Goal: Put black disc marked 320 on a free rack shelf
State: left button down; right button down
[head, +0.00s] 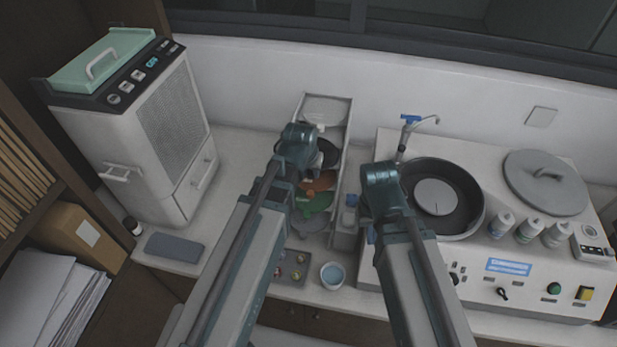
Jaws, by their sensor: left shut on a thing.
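A tall rack (346,125) with shelves stands in the middle of the counter, against the wall. A black disc (329,154) shows at its upper part, right beside my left gripper (303,148). The gripper is shut on what looks like this disc; my wrist hides the jaws and the contact. No 320 mark is readable. A pale disc (325,110) lies above, and an orange-brown disc (322,181), a green disc (316,204) and a grey disc (309,226) lie lower. My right gripper (380,186) is between the rack and the polisher, its jaws hidden.
The polisher (393,262) with its round black bowl (471,196), a grey lid (545,182) and several bottles fills the right. A white mounting press (140,150) stands left. A small cup (332,275) sits at the front. Counter between press and rack is clear.

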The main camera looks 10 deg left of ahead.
aim_at(319, 148)
pick_arm(q)
jog(key=w, duration=1.1)
jog(key=shift+w, duration=0.25)
jog(key=shift+f+b, duration=0.8)
jog(key=shift+d, duration=0.15)
jog(key=c, duration=0.5)
grip_release()
jog(key=shift+c, duration=0.2)
jog(key=p+v, duration=1.2)
jog(key=v, duration=0.1)
jog(key=shift+r+p, duration=0.35)
jog(key=shift+r, duration=0.05)
jog(key=shift+s+f, duration=0.1)
